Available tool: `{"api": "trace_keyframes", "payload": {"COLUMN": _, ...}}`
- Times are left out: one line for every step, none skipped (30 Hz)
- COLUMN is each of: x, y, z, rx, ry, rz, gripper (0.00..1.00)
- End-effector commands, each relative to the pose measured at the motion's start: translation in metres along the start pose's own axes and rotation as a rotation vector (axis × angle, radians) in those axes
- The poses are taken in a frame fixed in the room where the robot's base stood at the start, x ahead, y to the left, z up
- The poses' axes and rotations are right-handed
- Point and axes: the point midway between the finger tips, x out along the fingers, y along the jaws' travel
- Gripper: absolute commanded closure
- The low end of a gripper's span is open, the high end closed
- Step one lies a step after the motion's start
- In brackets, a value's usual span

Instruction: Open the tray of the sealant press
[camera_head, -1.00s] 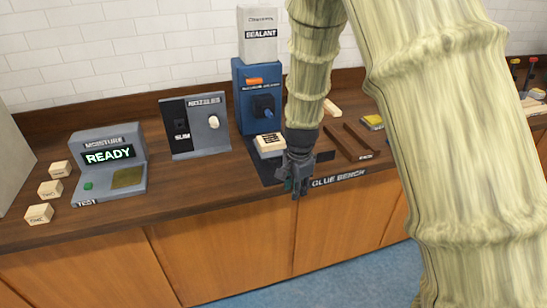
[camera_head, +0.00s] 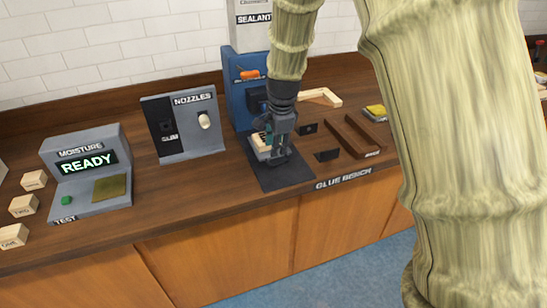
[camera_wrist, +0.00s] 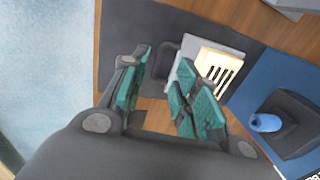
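The blue sealant press (camera_head: 240,82) stands at the back of the bench, with a white "SEALANT" box on top. Its grey tray (camera_wrist: 202,39) shows in the wrist view and holds a pale slotted block (camera_wrist: 222,70). A dark loop handle (camera_wrist: 165,62) is at the tray's front side. My gripper (camera_head: 273,150) is low in front of the press, partly covering the tray and block. In the wrist view my gripper (camera_wrist: 163,82) is open, its teal fingers apart on either side of the handle. I cannot tell whether they touch it.
A dark mat (camera_head: 285,178) lies under the press front. The nozzle stand (camera_head: 187,125) and moisture tester (camera_head: 90,175) are to the left, with small wooden blocks beyond. Dark wooden strips (camera_head: 352,138) and a yellow pad (camera_head: 376,112) lie to the right.

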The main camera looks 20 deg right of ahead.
Motion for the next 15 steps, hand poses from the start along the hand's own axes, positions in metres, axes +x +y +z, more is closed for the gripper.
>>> {"api": "trace_keyframes", "payload": {"x": 0.007, "y": 0.0, "z": 0.0, "rx": 0.0, "ry": -0.001, "rz": 0.004, "gripper": 0.7}}
{"api": "trace_keyframes", "payload": {"x": 0.011, "y": 0.0, "z": 0.0, "rx": 0.0, "ry": -0.001, "rz": 0.003, "gripper": 0.7}}
{"api": "trace_keyframes", "payload": {"x": 0.016, "y": 0.0, "z": 0.0, "rx": -0.001, "ry": -0.001, "rz": 0.002, "gripper": 0.7}}
{"api": "trace_keyframes", "payload": {"x": 0.02, "y": 0.0, "z": 0.0, "rx": -0.001, "ry": -0.001, "rz": 0.003, "gripper": 0.7}}
{"api": "trace_keyframes", "payload": {"x": 0.024, "y": 0.0, "z": 0.001, "rx": -0.001, "ry": -0.001, "rz": 0.003, "gripper": 0.7}}
{"api": "trace_keyframes", "payload": {"x": 0.029, "y": 0.0, "z": 0.001, "rx": -0.001, "ry": -0.001, "rz": 0.002, "gripper": 0.7}}
{"api": "trace_keyframes", "payload": {"x": 0.033, "y": 0.0, "z": 0.001, "rx": -0.001, "ry": -0.001, "rz": 0.002, "gripper": 0.7}}
{"api": "trace_keyframes", "payload": {"x": 0.037, "y": 0.0, "z": 0.001, "rx": -0.001, "ry": -0.001, "rz": 0.003, "gripper": 0.7}}
{"api": "trace_keyframes", "payload": {"x": 0.042, "y": 0.0, "z": 0.001, "rx": -0.001, "ry": -0.001, "rz": 0.003, "gripper": 0.7}}
{"api": "trace_keyframes", "payload": {"x": 0.046, "y": 0.0, "z": 0.001, "rx": -0.001, "ry": -0.001, "rz": 0.002, "gripper": 0.7}}
{"api": "trace_keyframes", "payload": {"x": 0.049, "y": 0.0, "z": 0.0, "rx": -0.001, "ry": -0.001, "rz": 0.002, "gripper": 0.7}}
{"api": "trace_keyframes", "payload": {"x": 0.054, "y": 0.001, "z": 0.0, "rx": -0.001, "ry": -0.001, "rz": 0.003, "gripper": 0.7}}
{"api": "trace_keyframes", "payload": {"x": 0.057, "y": 0.001, "z": 0.001, "rx": -0.001, "ry": -0.001, "rz": 0.003, "gripper": 0.7}}
{"api": "trace_keyframes", "payload": {"x": 0.06, "y": 0.0, "z": 0.001, "rx": -0.001, "ry": -0.001, "rz": 0.002, "gripper": 0.7}}
{"api": "trace_keyframes", "payload": {"x": 0.064, "y": 0.0, "z": 0.001, "rx": -0.002, "ry": -0.001, "rz": 0.002, "gripper": 0.7}}
